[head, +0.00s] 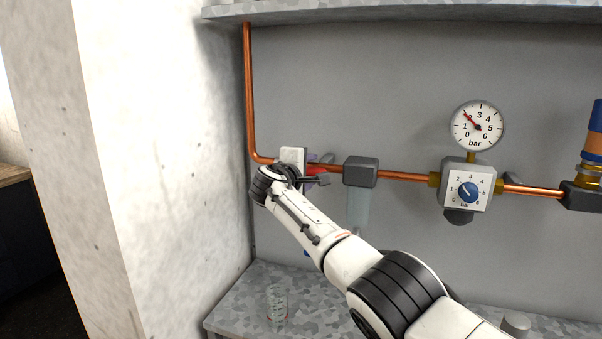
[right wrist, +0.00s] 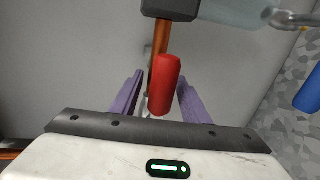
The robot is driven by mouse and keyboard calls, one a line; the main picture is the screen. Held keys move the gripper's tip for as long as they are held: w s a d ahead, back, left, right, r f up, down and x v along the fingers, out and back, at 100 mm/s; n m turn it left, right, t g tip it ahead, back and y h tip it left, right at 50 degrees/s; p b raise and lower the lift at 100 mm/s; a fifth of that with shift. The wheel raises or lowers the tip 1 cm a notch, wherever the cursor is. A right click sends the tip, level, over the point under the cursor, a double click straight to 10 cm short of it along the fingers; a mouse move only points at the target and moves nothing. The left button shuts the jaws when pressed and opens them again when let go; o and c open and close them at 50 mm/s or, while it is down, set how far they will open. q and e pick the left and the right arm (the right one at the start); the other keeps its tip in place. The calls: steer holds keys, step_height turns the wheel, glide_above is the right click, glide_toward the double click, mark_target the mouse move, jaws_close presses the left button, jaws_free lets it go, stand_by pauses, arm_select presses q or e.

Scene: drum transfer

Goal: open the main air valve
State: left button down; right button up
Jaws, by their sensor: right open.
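The main air valve's red lever handle (head: 317,170) shows at the left end of the copper pipe, partly hidden by my right gripper. In the right wrist view the red handle (right wrist: 165,85) stands between the two purple fingers of my right gripper (right wrist: 160,82), with a visible gap on at least the right side. My right gripper (head: 321,168) is open around the handle and not shut on it. My arm and gripper hide most of the valve body in the head view. My left gripper is in neither view.
A clear glass (head: 277,303) stands on the speckled bench (head: 240,305). A pale pillar (head: 150,150) is at left.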

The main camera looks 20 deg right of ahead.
steer(key=shift+s+a+r+p, duration=0.15)
steer(key=shift+s+a+p, duration=0.1)
steer(key=shift+s, duration=0.2)
steer(key=shift+s+a+r+p, duration=0.1)
steer(key=shift+s+p, duration=0.1)
steer(key=shift+s, duration=0.2)
steer(key=b+v, duration=0.1)
steer(key=v, duration=0.6)
steer(key=shift+s+a, duration=0.2)
